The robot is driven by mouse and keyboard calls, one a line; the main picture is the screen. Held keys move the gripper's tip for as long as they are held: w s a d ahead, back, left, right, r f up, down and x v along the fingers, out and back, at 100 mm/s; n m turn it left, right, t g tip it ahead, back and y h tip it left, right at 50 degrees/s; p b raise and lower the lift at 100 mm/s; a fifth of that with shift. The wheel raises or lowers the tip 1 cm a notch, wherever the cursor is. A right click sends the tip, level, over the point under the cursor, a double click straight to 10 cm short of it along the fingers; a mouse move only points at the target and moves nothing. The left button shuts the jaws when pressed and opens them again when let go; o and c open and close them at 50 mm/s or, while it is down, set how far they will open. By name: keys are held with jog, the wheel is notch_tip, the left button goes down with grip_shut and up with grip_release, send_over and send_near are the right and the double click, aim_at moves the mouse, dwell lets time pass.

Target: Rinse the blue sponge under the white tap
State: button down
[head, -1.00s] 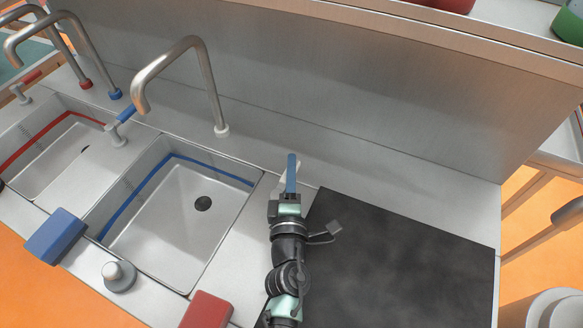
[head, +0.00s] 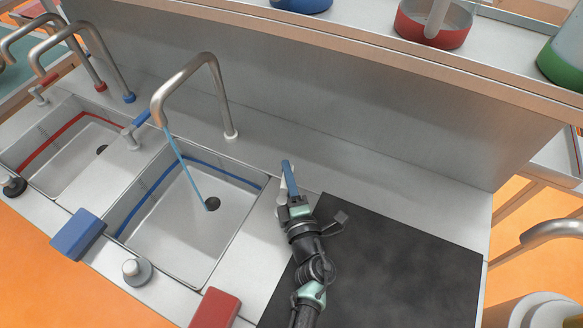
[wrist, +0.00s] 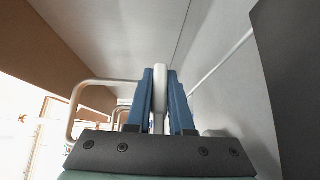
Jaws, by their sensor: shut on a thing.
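The blue sponge (head: 78,235) lies on the front rim of the sink, left of the right basin (head: 188,218). The white tap (head: 231,134), a steel spout with a white ring at its foot, arches over that basin. A thin stream of water (head: 186,170) runs from its mouth down to near the drain. My gripper (head: 289,180) is right of the basin, at the counter's back. Its blue fingers are shut on a white lever, and in the wrist view the lever (wrist: 160,87) stands between them. The lever's base is largely hidden.
Taps with blue (head: 129,97) and red (head: 101,87) rings stand further left, with a blue lever (head: 135,124) nearby. A red sponge (head: 214,307) and a grey knob (head: 136,270) are at the front. A dark board (head: 385,265) lies right. A shelf overhangs the back.

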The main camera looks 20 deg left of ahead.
dwell(0.3)
jog(key=c, duration=0.8)
grip_release()
jog(key=v, duration=1.3)
jog(key=shift+w, duration=0.1)
